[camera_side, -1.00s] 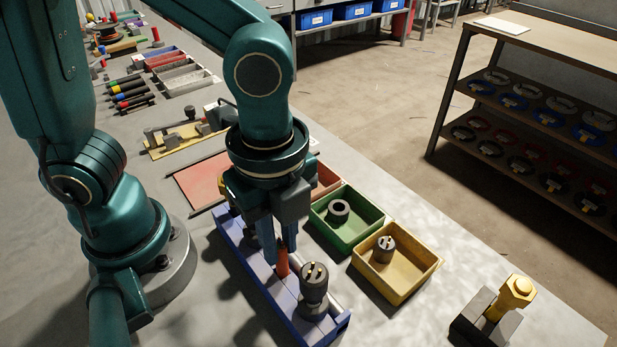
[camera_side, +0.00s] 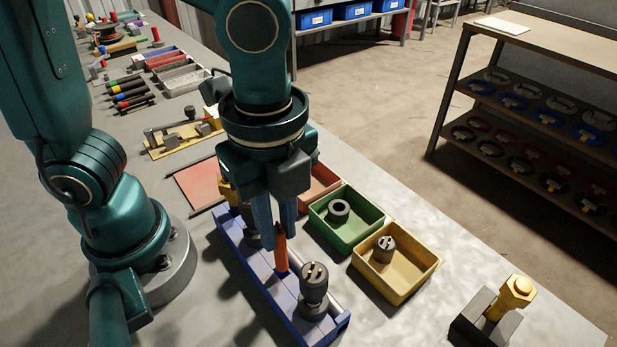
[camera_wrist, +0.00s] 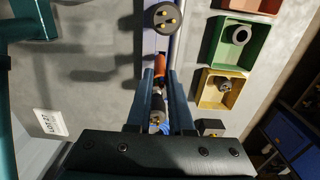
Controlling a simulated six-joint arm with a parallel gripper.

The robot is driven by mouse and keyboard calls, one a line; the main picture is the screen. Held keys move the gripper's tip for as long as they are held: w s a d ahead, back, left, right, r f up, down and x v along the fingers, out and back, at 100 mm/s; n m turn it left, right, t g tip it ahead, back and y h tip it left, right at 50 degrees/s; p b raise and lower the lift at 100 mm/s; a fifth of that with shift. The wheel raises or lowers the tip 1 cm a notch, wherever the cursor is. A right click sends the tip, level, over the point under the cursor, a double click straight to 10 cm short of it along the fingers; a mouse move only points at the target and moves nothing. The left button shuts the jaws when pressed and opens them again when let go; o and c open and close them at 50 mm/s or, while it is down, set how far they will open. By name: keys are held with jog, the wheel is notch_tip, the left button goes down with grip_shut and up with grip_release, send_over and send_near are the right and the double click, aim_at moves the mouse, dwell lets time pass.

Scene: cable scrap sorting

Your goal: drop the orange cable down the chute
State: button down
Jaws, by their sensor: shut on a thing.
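The orange cable (camera_side: 281,254) is a short orange piece, pinched between the fingertips of my gripper (camera_side: 277,228) and pointing down over the blue rack (camera_side: 245,258). I cannot tell whether its lower end is clear of the rack. In the wrist view, orange (camera_wrist: 176,75) shows by the fingertips (camera_wrist: 160,76), with dark and metallic parts between the fingers. A dark round plug with gold pins (camera_side: 314,283) stands upright at the rack's near end. It also shows in the wrist view (camera_wrist: 163,18). I cannot make out a chute in either view.
A green bin (camera_side: 369,225) holding a dark ring and a yellow bin (camera_side: 429,269) holding a pinned plug stand right of the rack. A reddish bin (camera_side: 322,186) is behind them. A yellow-topped fixture (camera_side: 512,299) stands at the near right. Bare table lies between.

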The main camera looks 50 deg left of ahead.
jog(key=shift+r, duration=0.5)
jog(key=w+a+r+n, duration=0.5)
jog(key=w+a+n, duration=0.2)
jog(key=w+a, duration=0.35)
jog(key=w+a+f+n, duration=0.1)
jog(key=w+a+n, duration=0.15)
jog(key=a, duration=0.45)
jog(key=w+a+n, duration=0.2)
jog(key=a+n, duration=0.1)
jog(key=a, duration=0.4)
notch_tip(320, 180, down, 9)
jog(key=shift+s+a, duration=0.15)
jog(key=shift+s, duration=0.1)
jog(key=shift+f+m, duration=0.2)
jog(key=shift+m, duration=0.05)
jog(key=shift+f, duration=0.3)
